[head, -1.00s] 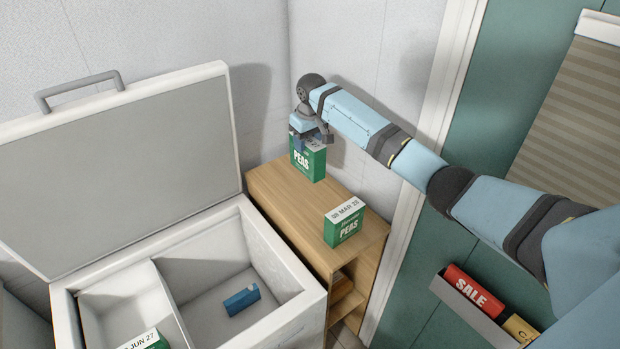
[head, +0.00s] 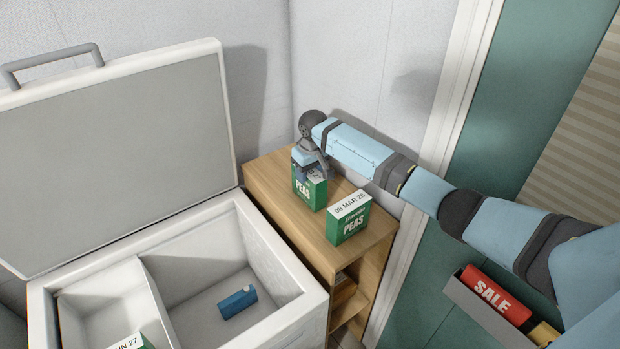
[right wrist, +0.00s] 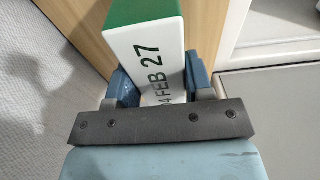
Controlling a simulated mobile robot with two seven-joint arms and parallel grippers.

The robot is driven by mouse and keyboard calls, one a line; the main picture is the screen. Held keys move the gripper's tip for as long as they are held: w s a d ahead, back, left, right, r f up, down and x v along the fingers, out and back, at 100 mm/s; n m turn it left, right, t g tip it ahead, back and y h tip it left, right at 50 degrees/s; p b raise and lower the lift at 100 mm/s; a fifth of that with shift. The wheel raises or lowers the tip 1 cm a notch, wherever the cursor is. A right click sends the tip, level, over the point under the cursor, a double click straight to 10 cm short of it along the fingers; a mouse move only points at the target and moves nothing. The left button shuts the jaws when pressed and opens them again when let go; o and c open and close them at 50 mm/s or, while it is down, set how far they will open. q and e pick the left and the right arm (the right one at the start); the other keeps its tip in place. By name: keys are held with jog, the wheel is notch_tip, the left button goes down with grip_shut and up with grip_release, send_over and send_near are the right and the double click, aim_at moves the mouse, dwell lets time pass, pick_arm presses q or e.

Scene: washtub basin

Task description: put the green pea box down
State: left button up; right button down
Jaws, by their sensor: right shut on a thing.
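My right gripper (head: 311,167) is shut on a green pea box (head: 311,190) with a white top, at the far part of the wooden shelf unit (head: 270,183). The box is upright and its base is at or very near the wooden top; I cannot tell if it touches. In the right wrist view the held box (right wrist: 148,50) sits between the fingers, its white top reading "FEB 27". A second green pea box (head: 348,222), marked "08 MAR 28", stands on the wooden top just right of and nearer than the held one. My left gripper is not in view.
An open chest freezer (head: 283,262) stands to the left, its lid (head: 110,150) raised. Inside are a blue box (head: 238,300) and part of another green box (head: 135,343). A holder (head: 480,315) with a red "SALE" item is at lower right.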

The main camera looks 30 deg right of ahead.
jog(key=shift+a, duration=0.1)
jog(key=c, duration=0.5)
grip_release()
jog(key=shift+f, duration=0.1)
